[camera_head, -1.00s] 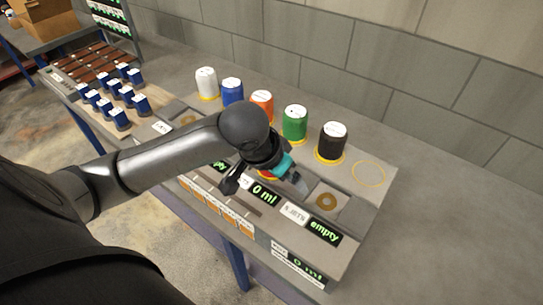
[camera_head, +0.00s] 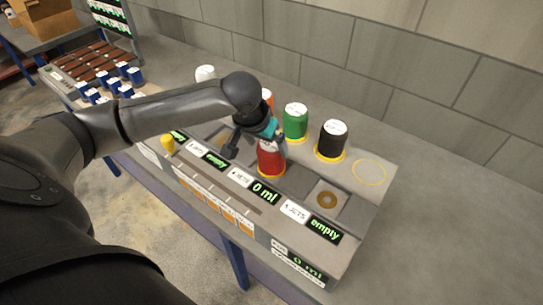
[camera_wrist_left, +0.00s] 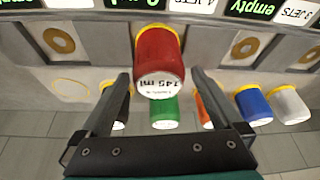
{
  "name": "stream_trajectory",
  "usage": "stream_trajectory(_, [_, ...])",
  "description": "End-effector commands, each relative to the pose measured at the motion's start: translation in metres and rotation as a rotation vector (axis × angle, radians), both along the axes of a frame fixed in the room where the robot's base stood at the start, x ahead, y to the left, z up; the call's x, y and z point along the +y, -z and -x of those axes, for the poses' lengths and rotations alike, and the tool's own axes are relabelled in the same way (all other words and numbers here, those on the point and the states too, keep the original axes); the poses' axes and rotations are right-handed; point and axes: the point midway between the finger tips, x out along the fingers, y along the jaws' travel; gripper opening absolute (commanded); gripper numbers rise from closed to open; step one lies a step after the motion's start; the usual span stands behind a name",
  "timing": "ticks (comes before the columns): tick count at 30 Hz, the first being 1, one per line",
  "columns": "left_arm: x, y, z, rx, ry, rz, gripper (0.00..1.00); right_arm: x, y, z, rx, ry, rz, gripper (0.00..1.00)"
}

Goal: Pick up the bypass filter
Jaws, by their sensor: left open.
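Several coloured canisters stand on the bench; I cannot tell by name which is the bypass filter. A red canister (camera_head: 271,160) with a yellow base ring stands upright in a station of the grey console. In the left wrist view the red canister (camera_wrist_left: 159,55) shows its white top label, which seems to read 145 ml. My left gripper (camera_head: 257,147) is open just above it. In the left wrist view the fingers (camera_wrist_left: 160,82) lie on either side of its top end. I see no finger contact. My right gripper is out of view.
Green (camera_head: 295,120), black (camera_head: 332,139), orange, blue and white canisters stand in a row behind the console. To the right lies an empty yellow ring mark (camera_head: 369,172). An empty station (camera_head: 327,199) is right of the red canister. A yellow knob (camera_head: 168,144) sits at the left.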

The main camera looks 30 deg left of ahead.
Motion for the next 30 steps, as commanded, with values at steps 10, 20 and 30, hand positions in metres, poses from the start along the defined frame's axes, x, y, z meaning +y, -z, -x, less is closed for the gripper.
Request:
stream_trajectory(10, [-0.002,0.032,-0.012,0.001,-0.001,0.0,1.0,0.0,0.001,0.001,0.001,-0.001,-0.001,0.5])
stream_trajectory(20, [-0.001,0.054,-0.021,-0.001,0.002,-0.001,1.0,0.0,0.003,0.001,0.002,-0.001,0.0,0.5])
stream_trajectory(30, [-0.001,0.054,-0.021,-0.001,0.002,-0.001,0.8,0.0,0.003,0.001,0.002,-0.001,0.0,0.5])
